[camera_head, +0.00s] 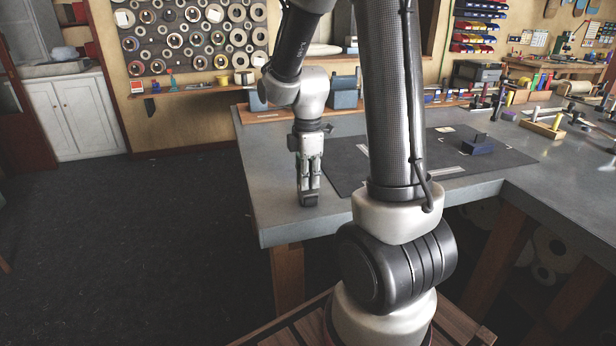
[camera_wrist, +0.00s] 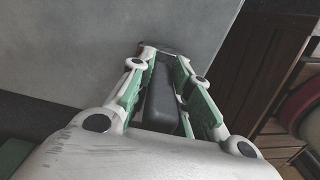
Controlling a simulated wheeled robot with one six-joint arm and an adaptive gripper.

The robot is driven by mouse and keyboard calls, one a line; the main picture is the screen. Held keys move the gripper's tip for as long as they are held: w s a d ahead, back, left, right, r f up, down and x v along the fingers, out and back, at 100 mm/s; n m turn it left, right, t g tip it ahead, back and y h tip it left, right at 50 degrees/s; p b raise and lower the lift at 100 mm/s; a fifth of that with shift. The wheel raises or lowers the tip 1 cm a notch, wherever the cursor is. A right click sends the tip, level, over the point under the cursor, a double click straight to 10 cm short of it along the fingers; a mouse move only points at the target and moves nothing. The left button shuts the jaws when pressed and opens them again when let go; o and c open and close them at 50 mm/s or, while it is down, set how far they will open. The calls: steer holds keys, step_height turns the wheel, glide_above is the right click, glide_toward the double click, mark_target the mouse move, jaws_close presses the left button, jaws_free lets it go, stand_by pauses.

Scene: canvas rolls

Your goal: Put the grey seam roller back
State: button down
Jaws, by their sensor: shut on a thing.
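My gripper (camera_head: 309,190) points down over the left part of the grey workbench (camera_head: 285,215), near its front left corner. It is shut on a dark grey, long, rounded thing, seemingly the grey seam roller (camera_wrist: 162,98). In the wrist view the roller lies lengthwise between the green-padded fingers of my gripper (camera_wrist: 160,75). Most of it is hidden by the fingers in the head view. I cannot tell whether its lower end touches the bench top.
A dark cutting mat (camera_head: 350,170) lies right of my gripper, with a dark blue block (camera_head: 478,146) on it. A wooden holder (camera_head: 542,129) with a yellow-handled tool stands at right. A wooden shelf with grey-blue blocks (camera_head: 345,92) runs along the back.

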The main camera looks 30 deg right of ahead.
steer(key=shift+s+f, duration=0.2)
steer(key=shift+f, duration=0.25)
steer(key=c, duration=1.3)
jaws_free()
steer(key=shift+w, duration=0.1)
steer(key=shift+r, duration=0.1)
steer(key=shift+r, duration=0.2)
step_height(320, 180, up, 12)
steer(key=shift+r, duration=0.15)
steer(key=s+a+r+m+t, duration=0.1)
steer(key=s+m, duration=0.4)
steer(key=s+a+r+m+t, duration=0.1)
steer(key=s+r+m+t, duration=0.1)
steer(key=s+m, duration=0.3)
steer(key=s+a+r+m+t, duration=0.1)
steer(key=s+m, duration=0.3)
steer(key=s, duration=0.2)
steer(key=shift+s+r+m, duration=0.15)
steer(key=shift+r+m, duration=0.05)
steer(key=shift+m, duration=0.2)
